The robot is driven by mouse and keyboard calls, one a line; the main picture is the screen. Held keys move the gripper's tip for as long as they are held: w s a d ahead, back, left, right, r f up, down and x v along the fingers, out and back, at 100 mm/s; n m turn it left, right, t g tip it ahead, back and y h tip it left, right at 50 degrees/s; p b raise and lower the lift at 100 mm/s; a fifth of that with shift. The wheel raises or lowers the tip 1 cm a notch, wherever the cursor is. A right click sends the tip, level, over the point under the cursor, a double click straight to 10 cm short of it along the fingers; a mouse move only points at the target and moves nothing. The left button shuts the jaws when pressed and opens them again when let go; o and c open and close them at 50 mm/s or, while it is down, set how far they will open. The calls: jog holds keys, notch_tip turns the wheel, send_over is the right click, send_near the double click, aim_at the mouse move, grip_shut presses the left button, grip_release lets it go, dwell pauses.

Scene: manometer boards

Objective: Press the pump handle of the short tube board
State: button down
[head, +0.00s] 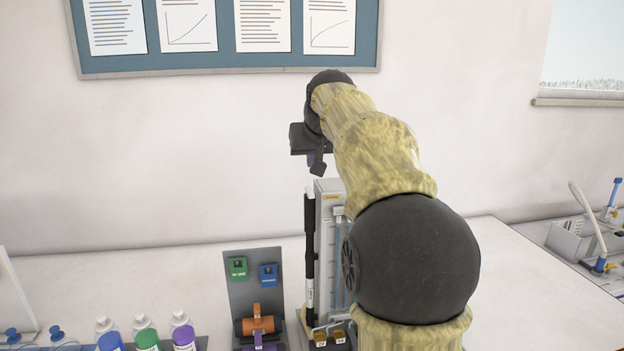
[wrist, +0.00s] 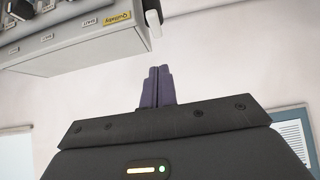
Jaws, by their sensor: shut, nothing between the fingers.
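A tall grey tube board (head: 326,232) with a yellow label and pale upright tubes stands behind my arm in the head view. My arm hides its right part, so I cannot tell whether it is the short tube board. A black upright cylinder (head: 309,245) with a white band runs along its left side. No pump handle can be made out for certain. My gripper (head: 318,167) is above the board's top, apart from it. In the wrist view, its purple fingers (wrist: 158,86) are together and empty. A grey housing (wrist: 85,38) with a yellow label and a pale rounded part (wrist: 152,20) are beyond them.
A dark panel (head: 243,293) with green and blue blocks stands left of the board. Several capped bottles (head: 147,338) stand at front left. A grey tray (head: 575,240) with a pale curved lever is at far right. The white table (head: 130,280) is bare behind the bottles.

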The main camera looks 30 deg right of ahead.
aim_at(312, 203)
jog(key=x, duration=0.3)
notch_tip(312, 203, down, 2)
jog(key=shift+f, duration=0.2)
jog(key=shift+s+a+f+p, duration=0.1)
jog(key=shift+s+f+p, duration=0.2)
jog(key=shift+f, duration=0.25)
jog(key=shift+w+f, duration=0.2)
jog(key=shift+w, duration=0.05)
jog(key=shift+s, duration=0.1)
jog(key=shift+f+b, duration=2)
jog(key=shift+f, duration=0.7)
